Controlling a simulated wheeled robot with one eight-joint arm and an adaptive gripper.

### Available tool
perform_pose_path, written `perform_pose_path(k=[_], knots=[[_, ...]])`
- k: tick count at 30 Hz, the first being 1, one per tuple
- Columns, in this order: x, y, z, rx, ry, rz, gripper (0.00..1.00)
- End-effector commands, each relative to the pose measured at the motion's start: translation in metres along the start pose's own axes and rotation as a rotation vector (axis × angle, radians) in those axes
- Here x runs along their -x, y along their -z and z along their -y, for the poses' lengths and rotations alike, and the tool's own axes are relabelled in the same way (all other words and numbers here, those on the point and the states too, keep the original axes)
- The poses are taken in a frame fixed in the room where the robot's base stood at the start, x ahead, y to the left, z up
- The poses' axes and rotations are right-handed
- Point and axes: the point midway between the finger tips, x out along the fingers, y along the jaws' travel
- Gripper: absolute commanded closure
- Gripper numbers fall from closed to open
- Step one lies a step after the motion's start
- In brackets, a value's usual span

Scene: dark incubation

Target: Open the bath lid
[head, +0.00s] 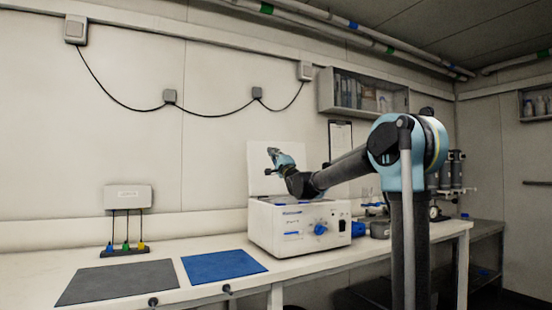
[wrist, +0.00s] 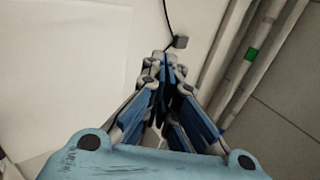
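The bath (head: 270,230) is a white box with a blue knob on its front, standing on the bench. Its white lid (head: 258,180) stands upright at the back of the box, raised open. My gripper (head: 271,154) is above the bath, in front of the upper part of the lid; whether it touches the lid I cannot tell. In the wrist view my gripper (wrist: 166,62) has its blue-padded fingers drawn together at the tips, with nothing seen between them. A large pale panel, likely the lid (wrist: 60,70), fills the left of that view.
A blue mat (head: 223,265) and a dark grey mat (head: 115,283) lie on the bench left of the bath. A small rack with coloured pieces (head: 125,249) stands near the wall. A wall shelf (head: 362,93) hangs at upper right. Small items crowd the bench right of the bath.

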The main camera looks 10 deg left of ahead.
Motion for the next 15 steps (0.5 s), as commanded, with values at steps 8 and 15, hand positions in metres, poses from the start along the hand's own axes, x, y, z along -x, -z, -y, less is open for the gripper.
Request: perform_pose_path(k=[8,15], knots=[[-0.004,0.000,0.000,-0.001,-0.013,0.001,1.00],[-0.035,-0.001,0.002,0.000,-0.114,0.002,1.00]])
